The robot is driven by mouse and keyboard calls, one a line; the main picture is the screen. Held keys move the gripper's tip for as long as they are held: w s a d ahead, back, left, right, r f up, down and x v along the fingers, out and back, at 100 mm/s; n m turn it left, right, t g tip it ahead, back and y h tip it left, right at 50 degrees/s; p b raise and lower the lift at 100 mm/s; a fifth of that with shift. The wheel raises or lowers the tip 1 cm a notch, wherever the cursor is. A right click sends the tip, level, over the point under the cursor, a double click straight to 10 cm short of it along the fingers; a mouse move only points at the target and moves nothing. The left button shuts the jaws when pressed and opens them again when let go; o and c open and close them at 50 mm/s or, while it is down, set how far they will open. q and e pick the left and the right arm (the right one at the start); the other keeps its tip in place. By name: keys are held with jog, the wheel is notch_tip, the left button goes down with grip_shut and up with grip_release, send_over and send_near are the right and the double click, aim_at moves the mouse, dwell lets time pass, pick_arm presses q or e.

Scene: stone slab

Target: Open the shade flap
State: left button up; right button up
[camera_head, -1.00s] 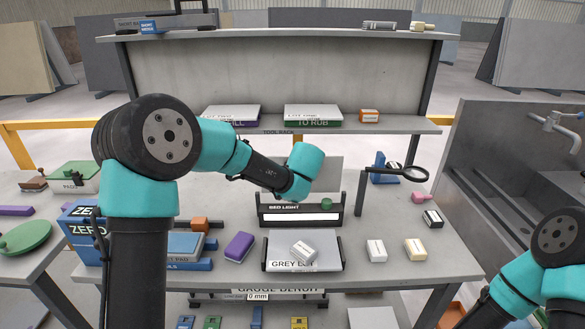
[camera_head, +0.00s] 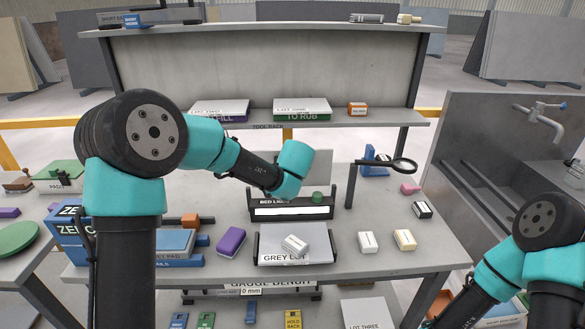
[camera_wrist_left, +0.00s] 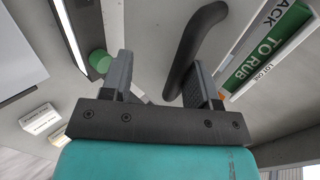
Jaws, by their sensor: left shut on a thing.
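The bed light (camera_head: 292,212) stands on the bench with its white strip showing and a green knob (camera_head: 318,197) on top. In the left wrist view, my left gripper (camera_wrist_left: 163,88) is shut on a dark curved bar (camera_wrist_left: 194,42), which looks like the flap's handle. The green knob (camera_wrist_left: 100,61) shows beside the left finger. My right arm is at the lower right, with its gripper out of view.
A magnifier (camera_head: 403,165) on a black post stands right of the light. The tool rack shelf (camera_head: 270,122) crosses behind.

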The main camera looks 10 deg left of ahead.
pick_arm(q)
jog(key=v, duration=1.7)
jog(key=shift+s+r, duration=0.15)
